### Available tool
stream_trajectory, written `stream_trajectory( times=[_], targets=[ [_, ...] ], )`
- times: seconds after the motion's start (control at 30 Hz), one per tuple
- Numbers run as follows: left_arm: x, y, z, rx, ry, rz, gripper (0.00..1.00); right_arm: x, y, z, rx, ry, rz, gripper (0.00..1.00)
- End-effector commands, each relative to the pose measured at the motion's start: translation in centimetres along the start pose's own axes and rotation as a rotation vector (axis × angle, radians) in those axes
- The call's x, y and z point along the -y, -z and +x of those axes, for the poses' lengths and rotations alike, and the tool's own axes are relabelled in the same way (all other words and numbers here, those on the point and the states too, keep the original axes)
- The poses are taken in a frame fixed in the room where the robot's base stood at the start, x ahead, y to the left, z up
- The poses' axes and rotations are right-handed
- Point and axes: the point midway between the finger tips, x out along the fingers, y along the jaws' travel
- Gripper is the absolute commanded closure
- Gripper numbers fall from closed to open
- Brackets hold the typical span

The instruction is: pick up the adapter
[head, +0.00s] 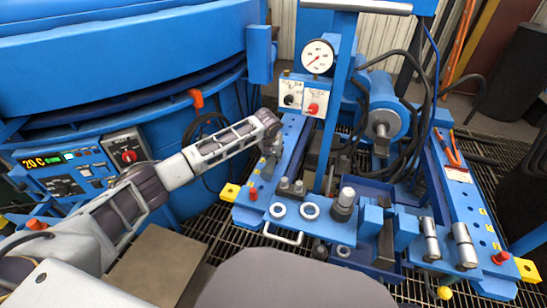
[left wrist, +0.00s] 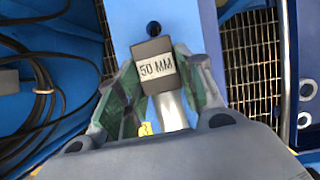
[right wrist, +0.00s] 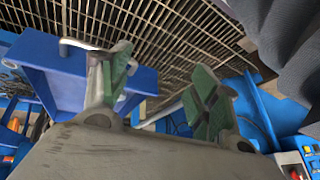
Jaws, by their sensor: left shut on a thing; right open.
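The adapter (left wrist: 155,70) is a dark grey block with a white "50 MM" label and a bright metal shaft below it. My left gripper (left wrist: 160,90) is shut on it, with green finger pads on either side of the block and shaft. In the head view my left gripper (head: 271,143) is over the left blue beam of the press bench, and its fingers mostly hide the adapter. My right gripper (right wrist: 160,82) is open and empty in the right wrist view, with its green pads wide apart. It is not seen in the head view.
The blue bench carries a pressure gauge (head: 318,57), a valve panel (head: 303,97), a blue cylinder (head: 384,110) with hoses, and metal pins (head: 464,245) at right. The blue furnace (head: 120,45) stands at left. Floor grating (head: 240,268) surrounds the bench.

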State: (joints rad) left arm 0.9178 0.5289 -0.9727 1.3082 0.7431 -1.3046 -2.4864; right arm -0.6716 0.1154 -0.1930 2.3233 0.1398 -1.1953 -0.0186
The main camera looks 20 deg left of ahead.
Motion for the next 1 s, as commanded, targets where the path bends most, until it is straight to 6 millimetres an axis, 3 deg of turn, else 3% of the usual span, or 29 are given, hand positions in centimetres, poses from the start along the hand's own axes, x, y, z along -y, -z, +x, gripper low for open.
stream_trajectory(
  times=[0.37,0.53,0.9,1.0],
  targets=[
    [0.0,-0.7,-1.4,0.004,0.001,0.000,1.00,-0.1,0.1,-0.8,0.019,-0.010,-0.005,0.38],
    [0.0,-1.4,-2.9,0.005,0.001,-0.001,1.00,-0.1,1.2,-2.8,0.032,-0.024,-0.019,0.38],
    [0.0,-3.1,-7.2,0.004,0.002,-0.001,1.00,-0.5,1.8,-6.5,0.102,-0.065,-0.029,0.38],
    [0.1,-3.5,-8.2,0.005,0.002,-0.001,1.00,-0.7,1.6,-6.5,0.115,-0.071,-0.029,0.38]
  ],
)
